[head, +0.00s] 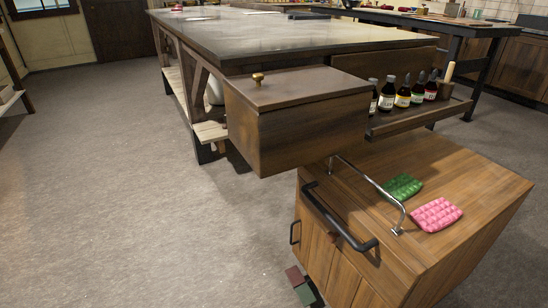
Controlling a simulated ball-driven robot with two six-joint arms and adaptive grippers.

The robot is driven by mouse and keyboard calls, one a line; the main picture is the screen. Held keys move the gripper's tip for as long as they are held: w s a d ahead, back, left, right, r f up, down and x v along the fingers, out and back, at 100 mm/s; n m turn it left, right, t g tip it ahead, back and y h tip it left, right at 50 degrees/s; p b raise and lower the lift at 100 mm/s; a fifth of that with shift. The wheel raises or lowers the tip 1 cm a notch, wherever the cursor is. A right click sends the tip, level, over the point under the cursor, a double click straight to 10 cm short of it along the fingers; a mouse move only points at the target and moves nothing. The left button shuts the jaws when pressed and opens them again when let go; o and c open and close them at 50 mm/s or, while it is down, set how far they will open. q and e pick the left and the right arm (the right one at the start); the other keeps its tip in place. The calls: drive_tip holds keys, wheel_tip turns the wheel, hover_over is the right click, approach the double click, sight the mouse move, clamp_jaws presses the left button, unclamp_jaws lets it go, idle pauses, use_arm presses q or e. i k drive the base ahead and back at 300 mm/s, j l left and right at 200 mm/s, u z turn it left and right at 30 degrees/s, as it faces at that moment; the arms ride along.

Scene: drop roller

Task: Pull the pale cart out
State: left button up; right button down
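A wooden cart (455,195) stands at the lower right, lighter in its wood than the dark box beside it. A black bar handle (332,219) runs along its top front edge, and a smaller dark handle (295,233) is on its front. A chrome rail (373,182) rises from its top. A green quilted pad (404,187) and a pink quilted pad (436,214) lie on the top. The cart's lower part is cut off by the picture's bottom edge. Neither of my grippers shows in the head view.
A dark wooden box (310,135) with a brass knob (258,79) juts from the workbench (290,38), close behind the cart. Several bottles (403,93) stand on a ledge. Red (293,276) and green (305,292) blocks sit low by the cart's front. Floor (130,200) at left is clear.

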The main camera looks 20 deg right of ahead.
sight(489, 195)
drive_tip(key=z, duration=1.15)
